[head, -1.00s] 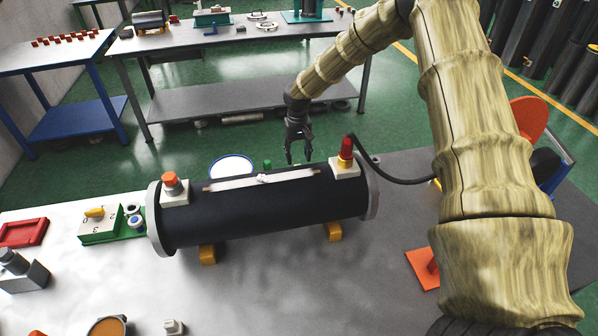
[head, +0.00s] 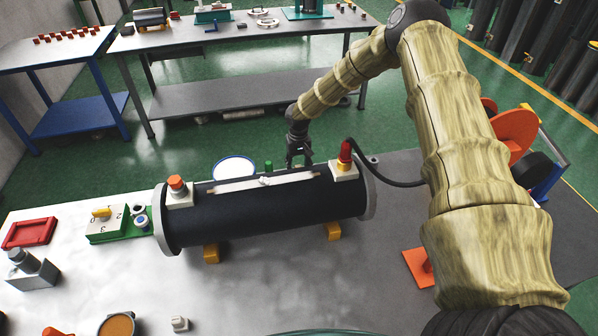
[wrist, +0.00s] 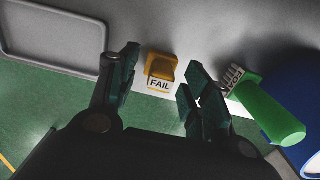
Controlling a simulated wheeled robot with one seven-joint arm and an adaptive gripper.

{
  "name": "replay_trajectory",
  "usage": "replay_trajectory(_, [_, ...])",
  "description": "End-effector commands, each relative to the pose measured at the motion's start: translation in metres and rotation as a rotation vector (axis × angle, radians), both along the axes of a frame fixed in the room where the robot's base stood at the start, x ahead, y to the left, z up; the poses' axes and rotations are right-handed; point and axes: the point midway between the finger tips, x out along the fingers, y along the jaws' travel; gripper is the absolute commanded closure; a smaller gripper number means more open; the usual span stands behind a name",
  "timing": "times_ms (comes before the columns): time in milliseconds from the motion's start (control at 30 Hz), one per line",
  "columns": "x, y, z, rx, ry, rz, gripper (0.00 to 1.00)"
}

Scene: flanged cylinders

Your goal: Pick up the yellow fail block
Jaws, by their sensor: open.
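The yellow fail block (wrist: 161,68) shows in the wrist view, with a white front label reading FAIL. It stands on the grey table top near its edge. My gripper (wrist: 150,75) is open, with one dark finger to the left of the block and the other to its right. The block appears between the fingertips, and I see no clear contact. In the head view my gripper (head: 299,160) points down behind the black flanged cylinder (head: 265,211), which hides the block there.
A grey tray (wrist: 50,62) lies at left. In the head view, a red-topped post (head: 344,160) rises near my gripper.

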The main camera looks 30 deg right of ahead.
Motion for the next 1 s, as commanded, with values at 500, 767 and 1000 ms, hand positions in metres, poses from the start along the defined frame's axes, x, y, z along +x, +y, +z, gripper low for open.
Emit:
replay_trajectory(500, [0.0003, 0.0001, -0.0075, 0.001, -0.001, 0.0, 0.66])
replay_trajectory(767, [0.0004, 0.0, -0.0071, 0.001, -0.001, 0.0, 1.0])
replay_trajectory(1000, [0.0004, 0.0, -0.0066, 0.001, -0.001, -0.001, 1.0])
